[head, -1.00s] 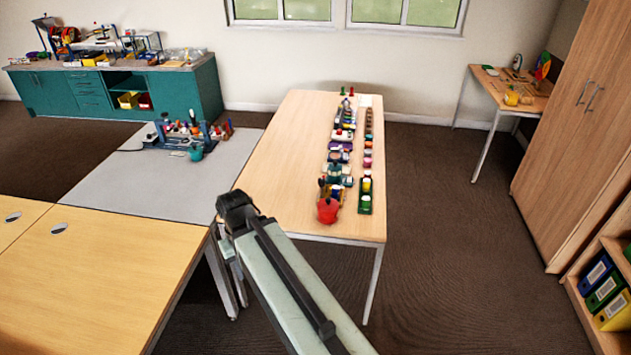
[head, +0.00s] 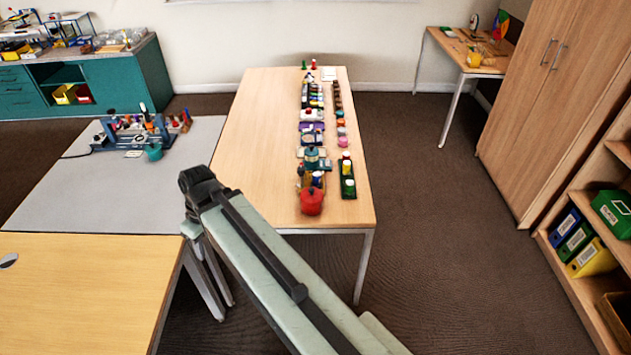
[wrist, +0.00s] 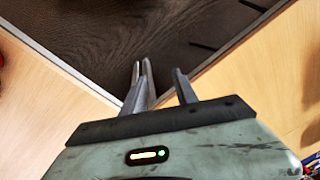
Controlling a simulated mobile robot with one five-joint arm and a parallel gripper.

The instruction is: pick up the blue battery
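I cannot make out a blue battery for certain in either view. Many small coloured objects stand in rows on the long wooden table (head: 262,140) in the head view. A small blue item (head: 317,179) stands among them near the front, behind a red pot-like object (head: 312,203), but it is too small to identify. In the wrist view my gripper (wrist: 163,72) has its two fingers apart with nothing between them. It points down over dark floor between two wooden table edges. In the head view my arm reaches up left of the long table, and the fingers cannot be made out.
A green tray (head: 348,188) with small items stands on the table's right side. A grey-topped table (head: 60,195) with a blue device (head: 130,137) is at left. A tall cupboard (head: 535,95) and a shelf with binders are at right. The long table's left half is bare.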

